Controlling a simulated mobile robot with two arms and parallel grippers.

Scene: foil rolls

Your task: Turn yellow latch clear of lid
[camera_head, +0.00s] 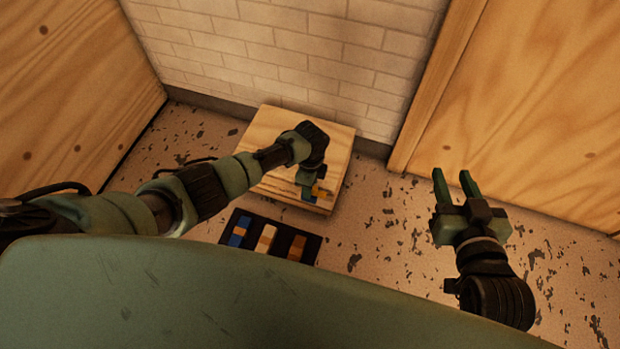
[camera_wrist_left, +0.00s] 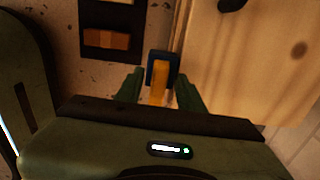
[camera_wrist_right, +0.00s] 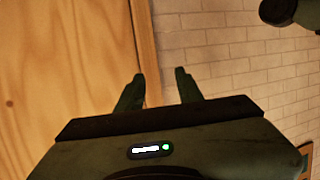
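A wooden box with a flat lid (camera_head: 262,137) stands on the floor against the brick wall. The yellow latch (camera_head: 321,192) is at its front right edge, and a small blue part (camera_head: 306,195) shows beside it. In the left wrist view the yellow latch (camera_wrist_left: 158,92) with a dark blue end (camera_wrist_left: 162,60) lies between the fingers of my left gripper (camera_wrist_left: 160,88). These fingers stand apart, with a gap visible beside the latch. My right gripper (camera_head: 456,185) is open and empty, well right of the box. My left arm hides part of the lid.
A black tray (camera_head: 226,238) with several blocks or rolls in blue, white and brown lies in front of the box. Wooden panels (camera_head: 70,90) (camera_head: 530,110) stand left and right. Speckled floor (camera_head: 385,235) is clear between the box and my right gripper.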

